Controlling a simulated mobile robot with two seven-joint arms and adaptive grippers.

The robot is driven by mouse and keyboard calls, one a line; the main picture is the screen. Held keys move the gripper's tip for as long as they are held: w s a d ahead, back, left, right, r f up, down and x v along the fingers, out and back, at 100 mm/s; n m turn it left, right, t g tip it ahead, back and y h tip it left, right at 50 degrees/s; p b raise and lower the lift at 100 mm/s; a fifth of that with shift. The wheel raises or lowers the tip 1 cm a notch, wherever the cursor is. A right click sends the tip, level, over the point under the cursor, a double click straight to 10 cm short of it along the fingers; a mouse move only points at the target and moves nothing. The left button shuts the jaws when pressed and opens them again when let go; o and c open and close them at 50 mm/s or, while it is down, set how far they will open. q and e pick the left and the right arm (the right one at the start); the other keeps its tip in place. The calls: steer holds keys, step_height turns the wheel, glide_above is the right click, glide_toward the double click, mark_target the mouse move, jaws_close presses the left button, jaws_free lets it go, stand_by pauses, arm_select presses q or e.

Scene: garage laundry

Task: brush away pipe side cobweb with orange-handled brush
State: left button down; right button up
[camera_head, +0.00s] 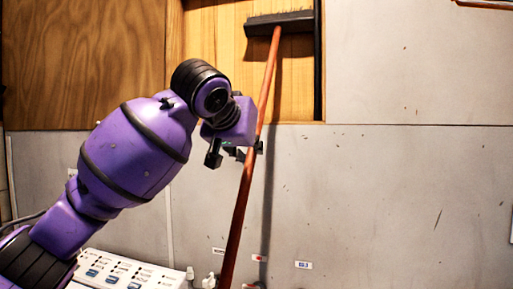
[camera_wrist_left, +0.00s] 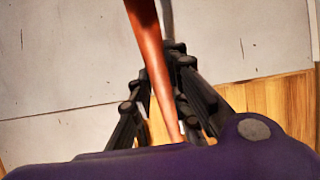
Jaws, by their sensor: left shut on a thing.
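The brush has a long orange-brown handle (camera_head: 236,215) and a wide dark head (camera_head: 280,22) with its bristles upward. It is tilted, the head up and to the right near the top of the head view. My left gripper (camera_head: 251,149) is shut on the handle around its middle. In the left wrist view the handle (camera_wrist_left: 148,45) runs between the dark fingers of my left gripper (camera_wrist_left: 158,92). I cannot make out a cobweb in either view. My right gripper is not in view.
A grey wall (camera_head: 400,200) stands behind the brush, with wood panelling (camera_head: 85,60) at upper left. A white control panel with buttons (camera_head: 127,270) is at lower left. Small taps (camera_head: 209,281) and labels (camera_head: 303,265) show low on the wall. The wall's right part looks clear.

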arm_select(q)
steer(key=shift+w+a+r, duration=0.15)
steer(key=shift+a+r, duration=0.05)
steer(key=shift+a, duration=0.2)
steer(key=shift+s+d+f, duration=0.1)
steer(key=shift+s+d, duration=0.15)
steer(key=shift+d, duration=0.5)
stand_by(0.4)
